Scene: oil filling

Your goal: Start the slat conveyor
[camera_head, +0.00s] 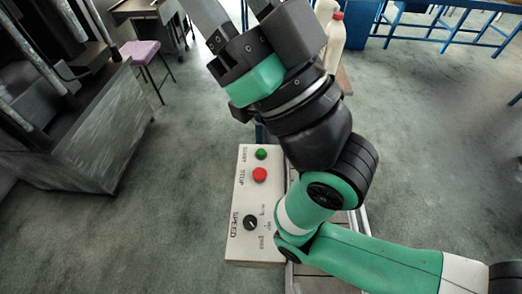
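A white control box (238,190) stands at the lower middle of the head view. It has a green button (261,154) at its far end, a red button (260,174) just nearer, and a black speed knob (251,222) nearer still. My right arm comes in from the lower right and passes along the box's right side. My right gripper (222,40) is at the top, beyond the box and apart from the buttons; its fingertips run out of the frame. The conveyor (353,222) lies right of the box, mostly hidden by my arm. My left gripper is not in view.
A white bottle with a red cap (332,37) stands behind my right gripper. A grey machine (75,135) is at the left, with a pink-topped stool (140,52) beyond it. Blue-framed tables (430,28) are at the top right. The floor left of the box is clear.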

